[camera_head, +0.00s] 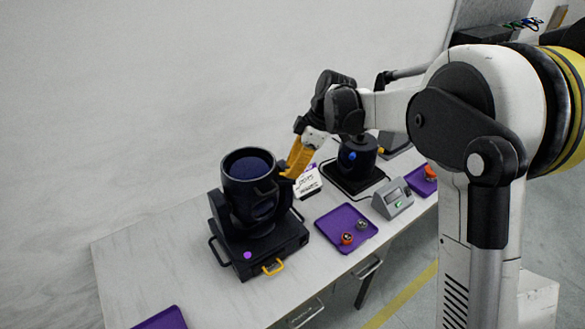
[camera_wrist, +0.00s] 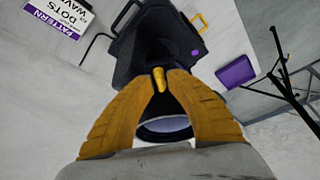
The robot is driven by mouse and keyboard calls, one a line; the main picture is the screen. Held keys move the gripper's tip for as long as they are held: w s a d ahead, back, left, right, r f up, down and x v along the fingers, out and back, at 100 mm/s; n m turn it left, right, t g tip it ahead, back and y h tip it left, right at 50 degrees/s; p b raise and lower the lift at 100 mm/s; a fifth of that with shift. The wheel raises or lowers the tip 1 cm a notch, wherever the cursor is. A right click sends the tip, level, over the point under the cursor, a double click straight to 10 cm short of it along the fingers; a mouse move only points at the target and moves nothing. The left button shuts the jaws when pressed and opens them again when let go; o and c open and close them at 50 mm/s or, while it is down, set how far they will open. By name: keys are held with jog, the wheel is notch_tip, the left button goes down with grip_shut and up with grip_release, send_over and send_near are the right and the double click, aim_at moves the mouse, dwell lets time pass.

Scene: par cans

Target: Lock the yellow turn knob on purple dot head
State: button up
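The purple dot head (camera_head: 228,245) is a black stage light on the table, with a purple dot (camera_head: 247,255) on its base. The dot also shows in the wrist view (camera_wrist: 195,53). The yellow turn knob (camera_wrist: 159,80) is on the head's side in the wrist view; in the head view it is hidden behind my gripper. My gripper (camera_head: 287,176) has yellow fingers and reaches the upper right side of the head. In the wrist view its fingertips (camera_wrist: 159,74) lie close on both sides of the knob and seem to pinch it.
A second black head with a blue dot (camera_head: 352,156) stands to the right. A purple tray (camera_head: 335,222) with small round parts and a grey box (camera_head: 393,200) are on the table.

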jog(key=v, duration=1.2)
jog(key=s+d+f+m+t+h+b, duration=0.1)
jog(key=s+d+m+t+b, duration=0.2)
jog(key=s, duration=0.4)
jog(key=s+d+f+m+h+b, duration=0.1)
jog(key=s+d+m+b, duration=0.1)
jog(key=s+d+m, duration=0.35)
jog(key=s+d+f+m+t+h+b, duration=0.1)
jog(key=s+d+f+m+t+b, duration=0.1)
jog(key=s+f+m, duration=0.2)
jog(key=s+d+f+m+t+h+b, duration=0.1)
jog(key=s+f+m, duration=0.4)
jog(key=s, duration=0.6)
notch_tip(320, 180, down, 2)
jog(key=shift+d+f+t+b, duration=0.2)
jog(key=shift+d+t+b, duration=0.45)
jog(key=shift+d, duration=0.2)
jog(key=shift+m, duration=0.25)
